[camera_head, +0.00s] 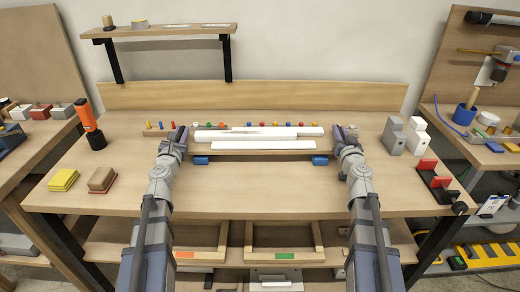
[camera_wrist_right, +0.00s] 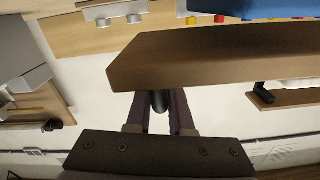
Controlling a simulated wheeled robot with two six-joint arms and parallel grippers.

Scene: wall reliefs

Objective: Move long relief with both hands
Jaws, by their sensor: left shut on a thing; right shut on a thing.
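The long relief shows in the head view as a long wooden board with white raised strips (camera_head: 262,145) on it, lying across the middle of the workbench. My left gripper (camera_head: 178,138) is at its left end and is shut on it. My right gripper (camera_head: 345,138) is at its right end and is shut on it. In the right wrist view the brown board end (camera_wrist_right: 190,62) fills the middle, with my right gripper (camera_wrist_right: 160,102) at its edge. The fingertips are largely hidden in the head view. I cannot tell whether the board touches its blue supports (camera_head: 201,160).
Coloured pegs (camera_head: 281,124) stand behind the relief. Grey and white blocks (camera_head: 394,136) and a red-jawed clamp (camera_head: 436,182) stand to the right. A yellow pad (camera_head: 63,180), a brush block (camera_head: 102,180) and an orange-handled tool (camera_head: 88,120) are left. The bench's front middle is clear.

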